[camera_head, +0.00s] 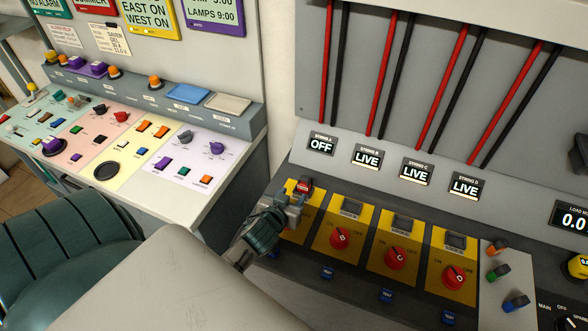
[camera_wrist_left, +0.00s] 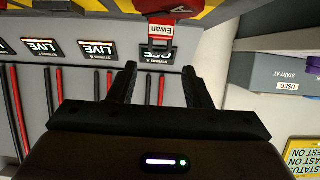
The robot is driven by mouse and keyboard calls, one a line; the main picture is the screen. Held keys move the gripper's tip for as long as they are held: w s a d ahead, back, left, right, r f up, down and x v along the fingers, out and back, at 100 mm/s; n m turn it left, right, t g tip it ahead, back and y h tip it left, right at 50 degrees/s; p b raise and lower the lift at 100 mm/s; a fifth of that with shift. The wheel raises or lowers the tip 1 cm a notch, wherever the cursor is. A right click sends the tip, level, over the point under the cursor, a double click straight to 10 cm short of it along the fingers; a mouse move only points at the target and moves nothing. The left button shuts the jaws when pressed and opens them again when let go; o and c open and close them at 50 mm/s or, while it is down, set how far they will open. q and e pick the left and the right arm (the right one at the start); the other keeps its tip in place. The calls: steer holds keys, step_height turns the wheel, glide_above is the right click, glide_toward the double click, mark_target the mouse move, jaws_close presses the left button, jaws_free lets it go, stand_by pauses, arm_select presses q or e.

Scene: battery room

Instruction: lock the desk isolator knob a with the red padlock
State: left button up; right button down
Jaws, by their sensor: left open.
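The red padlock (camera_head: 304,184) is at the top of the leftmost yellow isolator plate (camera_head: 314,213), where the other plates have a grey hasp. In the left wrist view the padlock (camera_wrist_left: 162,31) shows a white label reading "Ewan" and its shackle. I cannot tell whether the shackle passes through a hasp. My left gripper (camera_head: 294,203) is just in front of that plate and hides knob A. In the left wrist view its fingers (camera_wrist_left: 159,78) are apart with nothing between them; the padlock is just beyond the tips. My right gripper does not show.
Three red knobs (camera_head: 340,239) sit on the yellow plates to the right. The String A display (camera_head: 321,146) reads OFF; the other three read LIVE.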

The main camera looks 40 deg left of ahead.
arm_select(q)
steer(key=shift+p+v, duration=0.35)
steer(key=shift+v, duration=0.95)
